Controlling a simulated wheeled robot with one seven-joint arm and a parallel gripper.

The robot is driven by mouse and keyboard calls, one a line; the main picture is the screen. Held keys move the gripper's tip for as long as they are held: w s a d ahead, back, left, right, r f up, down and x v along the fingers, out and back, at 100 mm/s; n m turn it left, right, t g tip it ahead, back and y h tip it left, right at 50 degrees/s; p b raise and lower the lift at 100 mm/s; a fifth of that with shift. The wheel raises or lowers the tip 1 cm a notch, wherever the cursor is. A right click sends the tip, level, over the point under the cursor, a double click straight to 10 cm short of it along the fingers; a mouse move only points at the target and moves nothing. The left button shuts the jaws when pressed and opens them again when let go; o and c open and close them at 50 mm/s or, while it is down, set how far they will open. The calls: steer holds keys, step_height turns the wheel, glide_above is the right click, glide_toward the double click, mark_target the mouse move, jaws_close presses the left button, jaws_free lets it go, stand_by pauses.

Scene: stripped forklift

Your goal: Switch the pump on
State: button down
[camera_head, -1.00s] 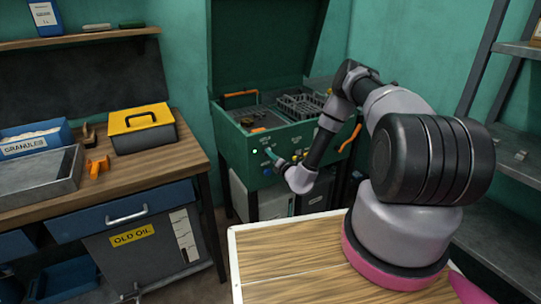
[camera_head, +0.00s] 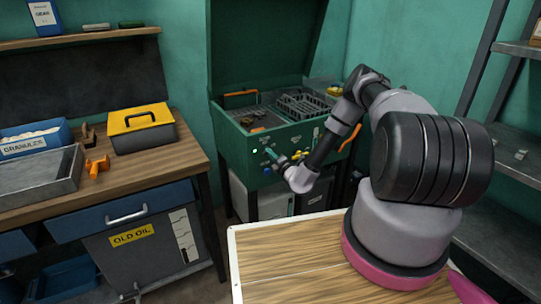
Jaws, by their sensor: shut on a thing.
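The green parts washer (camera_head: 236,150) stands against the back wall with its lid raised. Its front panel carries several small controls and a small light (camera_head: 255,151) that looks lit green. A blue knob (camera_head: 267,170) sits lower on the panel. My gripper (camera_head: 271,154) is at the panel, just right of the light. It is shut on a small control there, which its fingers mostly hide. The labels are too small to read, so I cannot tell the control's setting.
The washer's open basin holds a dark wire basket (camera_head: 301,104). An orange hose or handle (camera_head: 350,141) hangs at its right side. A workbench with a yellow toolbox (camera_head: 141,128) stands left, a metal shelf right. A wooden tabletop (camera_head: 285,250) lies in front.

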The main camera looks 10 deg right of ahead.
steer(key=c, duration=0.9)
jaws_free()
steer(key=v, duration=1)
steer(key=shift+s+d, duration=0.15)
steer(key=shift+s, duration=0.25)
